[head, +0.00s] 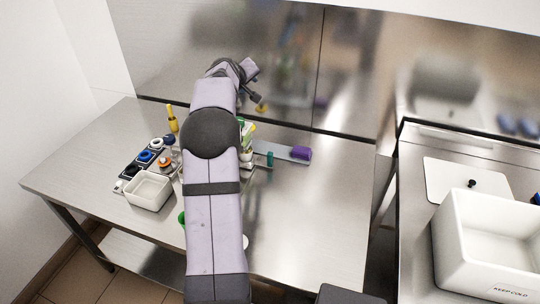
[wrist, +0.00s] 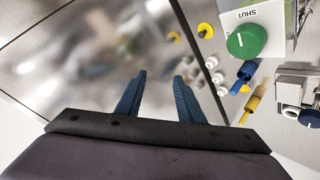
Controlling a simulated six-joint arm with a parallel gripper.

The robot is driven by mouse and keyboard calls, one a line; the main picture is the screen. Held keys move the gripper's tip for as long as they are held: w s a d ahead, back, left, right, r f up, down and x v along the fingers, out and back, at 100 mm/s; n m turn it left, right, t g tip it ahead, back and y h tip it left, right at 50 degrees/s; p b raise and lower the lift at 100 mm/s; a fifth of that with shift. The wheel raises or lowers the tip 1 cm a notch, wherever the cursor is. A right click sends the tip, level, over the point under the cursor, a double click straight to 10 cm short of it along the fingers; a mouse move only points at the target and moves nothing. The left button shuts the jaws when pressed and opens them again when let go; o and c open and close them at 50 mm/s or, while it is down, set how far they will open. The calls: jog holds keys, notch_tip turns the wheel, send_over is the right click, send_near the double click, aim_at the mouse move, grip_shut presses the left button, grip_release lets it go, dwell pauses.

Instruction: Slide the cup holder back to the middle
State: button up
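I cannot pick out the cup holder for certain. A flat grey rail (head: 283,149) lies on the steel table right of my arm, with a purple block (head: 300,153) at its right end and a small teal post (head: 270,159) beside it. Small white and green items (head: 247,153) stand at the rail's left end, partly hidden behind my arm. My gripper (head: 258,87) is raised near the steel back panel, well above and behind the rail. In the wrist view its two blue fingers (wrist: 158,97) are apart with nothing between them.
Left of my arm are a white bin (head: 149,190), several coloured fittings (head: 152,156) and a yellow bottle (head: 172,122). The wrist view shows a green knob (wrist: 247,40) under a "SHUT" label. The table's right part is clear. A "KEEP COLD" box (head: 480,245) stands on the right counter.

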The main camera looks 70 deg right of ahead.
jog(key=s+f+m+g+y+p, duration=0.1)
jog(key=s+f+m+g+y, duration=0.1)
jog(key=s+f+m, duration=0.35)
jog(key=m+y+p, duration=0.2)
jog(key=m+y, duration=0.3)
send_over(270, 153)
jog(key=a, duration=0.3)
notch_tip(270, 153, down, 10)
jog(key=shift+d+p+x, duration=0.2)
jog(key=shift+p+x, duration=0.95)
jog(key=shift+x, duration=2.75)
jog(key=shift+r, duration=0.1)
grip_shut()
